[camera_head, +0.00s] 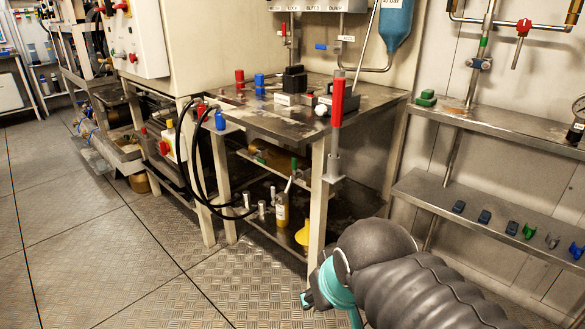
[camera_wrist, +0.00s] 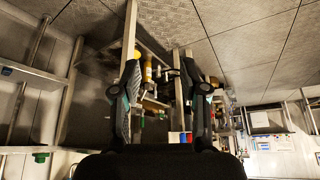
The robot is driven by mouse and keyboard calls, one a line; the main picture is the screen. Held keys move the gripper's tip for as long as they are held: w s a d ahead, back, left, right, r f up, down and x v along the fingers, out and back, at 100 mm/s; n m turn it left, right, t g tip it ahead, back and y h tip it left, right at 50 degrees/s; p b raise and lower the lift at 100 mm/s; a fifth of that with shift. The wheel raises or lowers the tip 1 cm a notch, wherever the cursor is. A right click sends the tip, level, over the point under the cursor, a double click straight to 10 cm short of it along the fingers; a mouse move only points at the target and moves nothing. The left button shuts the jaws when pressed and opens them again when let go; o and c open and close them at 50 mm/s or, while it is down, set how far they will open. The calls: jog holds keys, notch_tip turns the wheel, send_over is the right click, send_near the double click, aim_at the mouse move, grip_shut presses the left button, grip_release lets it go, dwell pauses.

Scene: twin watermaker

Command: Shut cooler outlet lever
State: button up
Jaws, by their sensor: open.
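Several levers show in the head view, and I cannot tell which is the cooler outlet one. A tall red-handled lever (camera_head: 337,103) stands upright at the near right corner of the steel bench. Another red lever (camera_head: 522,28) hangs from the pipe at upper right. A small red lever (camera_head: 284,30) and a blue lever (camera_head: 323,47) are on the back wall pipes. My gripper (camera_wrist: 160,62) is open and empty in the wrist view, fingers apart. In the head view my arm covers most of it, low in front of the bench and apart from all these levers.
The steel bench (camera_head: 268,122) carries red, blue and black parts. Bottles and a yellow funnel (camera_head: 303,232) stand beneath it. Black hoses (camera_head: 190,165) loop off its left side. Wall shelves (camera_head: 480,210) hold small clips at right. The plate floor (camera_head: 90,240) at left is clear.

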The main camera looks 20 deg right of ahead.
jog(key=w+a+f+y+b, duration=0.25)
jog(key=w+a+f, duration=0.25)
jog(key=w+a, duration=0.4)
jog(key=w+a+f+y+b, duration=0.1)
jog(key=w+a+f+b, duration=0.2)
jog(key=w+a+f, duration=0.55)
jog(key=w+a+r+m+t+h+b, duration=0.15)
jog(key=w+t, duration=0.25)
jog(key=w, duration=0.9)
jog(key=w+a+r+m+t+h, duration=0.1)
jog(key=w+r+m+t+h, duration=0.2)
jog(key=w, duration=1)
jog(key=m+g+h, duration=0.4)
jog(key=m+h, duration=0.4)
jog(key=h, duration=0.7)
send_near(293, 162)
jog(key=shift+n, duration=0.25)
jog(key=b+x, duration=0.1)
jog(key=x, duration=0.9)
jog(key=shift+w+d, duration=0.15)
jog(key=shift+d, duration=0.15)
